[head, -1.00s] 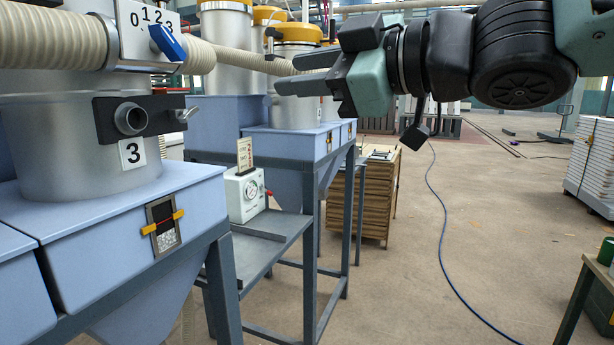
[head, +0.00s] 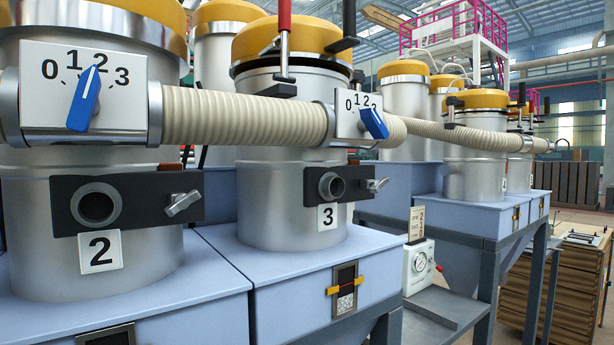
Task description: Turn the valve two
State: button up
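In the head view, the container labelled 2 (head: 100,252) stands at the left. Above its label is a white dial plate (head: 124,78) marked 0 to 3 with a blue handle (head: 84,98). The handle is slightly tilted, its narrow upper end close to the 2 and its broad end down. Under the dial, a dark block with a round port (head: 97,207) carries a small grey lever (head: 183,203). The container labelled 3 (head: 328,217) has a similar dial plate with a tilted blue handle (head: 374,124). My gripper is out of view.
A ribbed cream hose (head: 245,120) links the two dials. Light blue hoppers (head: 290,268) jut out below the containers. A white gauge box (head: 418,268) sits on a grey stand at right, with wooden drawers (head: 560,290) beyond. Open floor shows little, at the lower right.

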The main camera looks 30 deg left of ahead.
aim_at(86, 102)
jog(key=u, duration=2)
